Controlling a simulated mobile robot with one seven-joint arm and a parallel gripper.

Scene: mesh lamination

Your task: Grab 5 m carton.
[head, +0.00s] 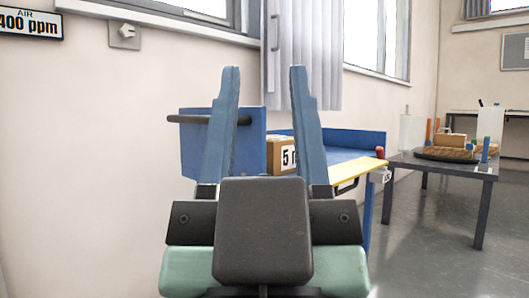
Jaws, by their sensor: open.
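A brown carton (280,156) with a white label reading "5" and part of a letter stands on a blue workbench (343,139) with a yellow front edge. The right finger hides part of the carton's label and right side.
A blue panel with a dark handle (188,119) stands at the bench's left. A dark table (470,168) with a round wooden board and several small blocks stands to the right. Grey floor (425,245) is open between bench and table. A wall is close on the left.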

